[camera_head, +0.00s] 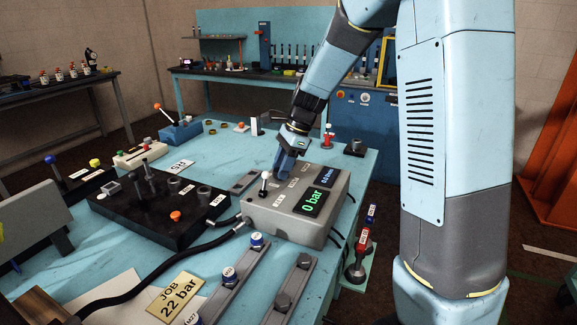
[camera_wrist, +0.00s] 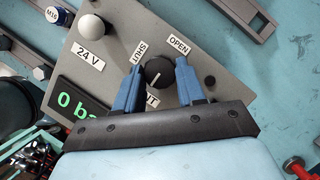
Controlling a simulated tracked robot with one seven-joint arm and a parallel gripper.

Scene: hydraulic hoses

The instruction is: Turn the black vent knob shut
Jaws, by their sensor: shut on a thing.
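The black vent knob (camera_wrist: 158,72) sits on top of the grey box (camera_wrist: 110,60) in the wrist view. The blue fingers of my gripper (camera_wrist: 160,68) stand on its left and right sides and are shut on it. A thin pale mark shows on the knob; its exact direction is hard to tell. The SHUT label (camera_wrist: 139,50) is at its upper left and the OPEN label (camera_wrist: 178,44) at its upper right. A vent label below is partly hidden by my gripper. In the head view my gripper (camera_head: 281,172) reaches down onto the box and hides the knob.
The box's display (camera_head: 313,203) reads 0 bar. A white-topped lever (camera_head: 265,178) stands left of my gripper. A black block with fittings (camera_head: 160,205) and a hose (camera_head: 150,275) lie to the left. A JOB 22 bar card (camera_head: 174,297) lies in front.

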